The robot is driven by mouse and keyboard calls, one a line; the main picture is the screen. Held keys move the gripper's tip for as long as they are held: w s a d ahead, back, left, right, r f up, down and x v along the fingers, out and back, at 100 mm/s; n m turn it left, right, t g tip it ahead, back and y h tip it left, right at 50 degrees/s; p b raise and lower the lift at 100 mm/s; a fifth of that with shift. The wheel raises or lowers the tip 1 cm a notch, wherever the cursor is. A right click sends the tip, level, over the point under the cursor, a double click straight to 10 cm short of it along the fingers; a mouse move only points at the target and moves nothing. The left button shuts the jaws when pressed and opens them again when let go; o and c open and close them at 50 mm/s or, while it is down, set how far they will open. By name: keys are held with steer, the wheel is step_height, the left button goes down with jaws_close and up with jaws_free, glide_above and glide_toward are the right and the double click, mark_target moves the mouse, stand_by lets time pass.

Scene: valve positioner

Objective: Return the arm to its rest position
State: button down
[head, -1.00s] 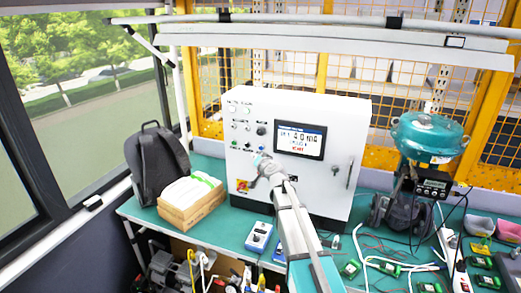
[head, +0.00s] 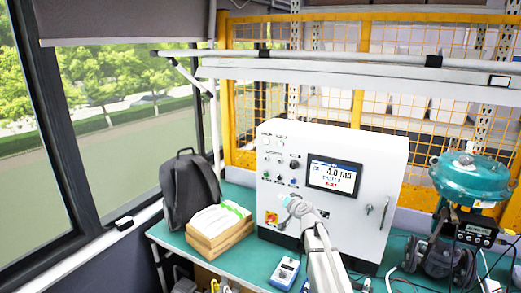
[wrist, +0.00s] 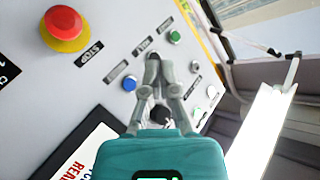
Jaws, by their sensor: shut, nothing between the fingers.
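My gripper (wrist: 153,62) is shut and empty in the wrist view. Its fingertips point at the white control panel between a blue button (wrist: 129,83) and a green button (wrist: 174,37). I cannot tell whether they touch the panel. A black knob (wrist: 159,114) is partly hidden behind the fingers. In the head view my arm (head: 316,245) reaches up from the bottom to the lower left front of the white control cabinet (head: 378,160). The fingers are too small to make out there. The cabinet's screen (head: 335,175) reads about 4.0 mA.
A red stop button (wrist: 64,28) sits on the panel. A cardboard box (head: 220,240) and black backpack (head: 188,190) stand left of the cabinet. A blue device (head: 285,273) lies before it. A teal valve actuator (head: 470,178) stands right. A white rail (head: 350,73) crosses above.

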steer(key=s+a+f+n+g, duration=0.15)
steer(key=s+f+g, duration=0.3)
steer(key=s, duration=0.45)
steer(key=s+f+n+g, duration=0.25)
steer(key=s+f, duration=0.35)
steer(key=s, duration=0.3)
steer(key=s+d+f+g+h, duration=0.2)
steer(key=s+d+g, duration=0.1)
steer(key=s, duration=0.6)
steer(key=s+d+f+m+g+h, duration=0.1)
steer(key=s+d+f+g+h, duration=0.1)
steer(key=s, duration=0.7)
steer(key=shift+d+f+g+h+b, duration=0.35)
steer(key=shift+d+g+h, duration=0.35)
steer(key=shift+g, duration=0.5)
